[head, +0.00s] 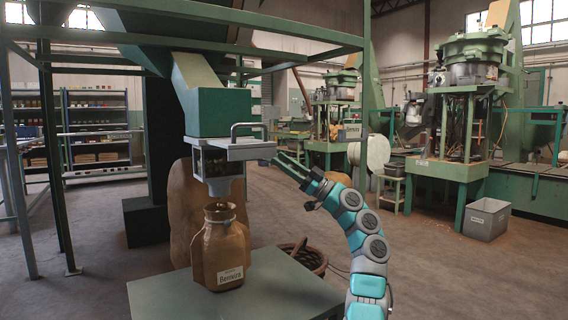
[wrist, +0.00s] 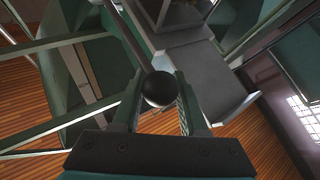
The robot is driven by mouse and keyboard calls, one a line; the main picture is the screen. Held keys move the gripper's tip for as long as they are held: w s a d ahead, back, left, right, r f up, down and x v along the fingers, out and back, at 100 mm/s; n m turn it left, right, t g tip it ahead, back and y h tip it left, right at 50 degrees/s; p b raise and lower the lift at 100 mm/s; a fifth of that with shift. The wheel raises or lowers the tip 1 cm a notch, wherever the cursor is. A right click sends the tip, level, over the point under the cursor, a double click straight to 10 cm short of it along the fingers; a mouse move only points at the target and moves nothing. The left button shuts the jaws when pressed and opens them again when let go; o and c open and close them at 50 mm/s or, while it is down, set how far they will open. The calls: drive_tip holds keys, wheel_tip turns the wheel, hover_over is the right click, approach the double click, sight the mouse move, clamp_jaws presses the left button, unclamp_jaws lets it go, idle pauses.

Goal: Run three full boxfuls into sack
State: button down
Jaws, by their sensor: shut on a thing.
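The green hopper (head: 220,110) ends in a small metal measuring box (head: 215,163) with a window showing dark contents. A flat grey slide plate (head: 250,150) sticks out to its right, with a bar handle (head: 247,127) above it. The brown sack (head: 226,250), with a white label, stands upright and open-mouthed under the box's spout. My gripper (head: 282,161) is at the right end of the slide plate. In the wrist view my gripper (wrist: 158,95) is shut on a dark ball knob (wrist: 158,88) at the end of a thin rod. The sack's inside is hidden.
The sack stands on a green table (head: 270,285). A wicker basket (head: 305,257) and a large brown sack (head: 190,215) are behind it. Green frame posts stand at left. A grey bin (head: 487,218) and green machines are at right; the floor between is open.

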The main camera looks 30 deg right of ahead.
drive_tip(key=shift+s+a+r+n+g+y, duration=0.15)
drive_tip(key=shift+s+a+n+g+y, duration=0.15)
drive_tip(key=shift+a, duration=0.25)
drive_tip(key=c, duration=0.9)
unclamp_jaws()
drive_tip(key=shift+o, duration=0.7)
drive_tip(key=shift+a, duration=0.1)
drive_tip(key=shift+w+d, duration=0.2)
drive_tip(key=shift+d, duration=0.15)
drive_tip(key=v, duration=0.8)
drive_tip(key=shift+a, duration=0.15)
